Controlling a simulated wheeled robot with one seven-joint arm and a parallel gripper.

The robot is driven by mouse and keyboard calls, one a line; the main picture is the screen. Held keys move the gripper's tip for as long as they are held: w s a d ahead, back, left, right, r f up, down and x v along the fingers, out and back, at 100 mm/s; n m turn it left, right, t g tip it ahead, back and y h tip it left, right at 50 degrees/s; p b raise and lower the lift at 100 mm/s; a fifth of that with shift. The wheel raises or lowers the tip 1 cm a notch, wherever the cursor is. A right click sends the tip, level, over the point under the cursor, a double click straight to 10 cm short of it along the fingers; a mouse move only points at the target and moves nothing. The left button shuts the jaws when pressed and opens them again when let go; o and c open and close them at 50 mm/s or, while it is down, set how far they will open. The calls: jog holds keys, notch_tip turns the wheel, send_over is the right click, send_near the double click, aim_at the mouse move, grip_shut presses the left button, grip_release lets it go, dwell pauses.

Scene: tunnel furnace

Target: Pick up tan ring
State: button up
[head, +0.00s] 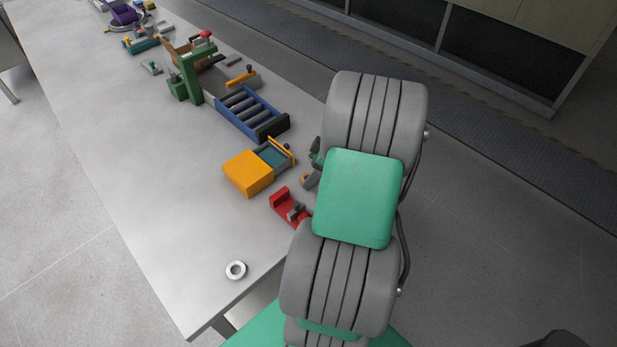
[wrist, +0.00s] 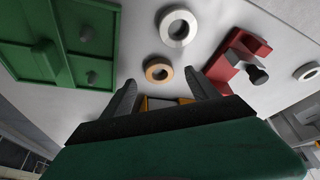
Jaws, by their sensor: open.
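The tan ring (wrist: 149,76) lies flat on the grey table in the wrist view, just ahead of my gripper. My gripper (wrist: 164,84) is open, with one dark finger on each side and the ring lying between and slightly beyond the fingertips. Nothing is held.
A white ring (wrist: 178,26) lies close beyond the tan one, and another white ring (wrist: 307,71) lies at right. A red bracket (wrist: 232,58) is right, a green fixture (wrist: 62,35) left. In the head view an orange box (head: 245,174) stands left of my arm; the table's near-left surface is mostly clear.

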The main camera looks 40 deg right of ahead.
jog(key=shift+x, duration=1.05)
jog(key=shift+c, duration=0.6)
jog(key=c, duration=1.3)
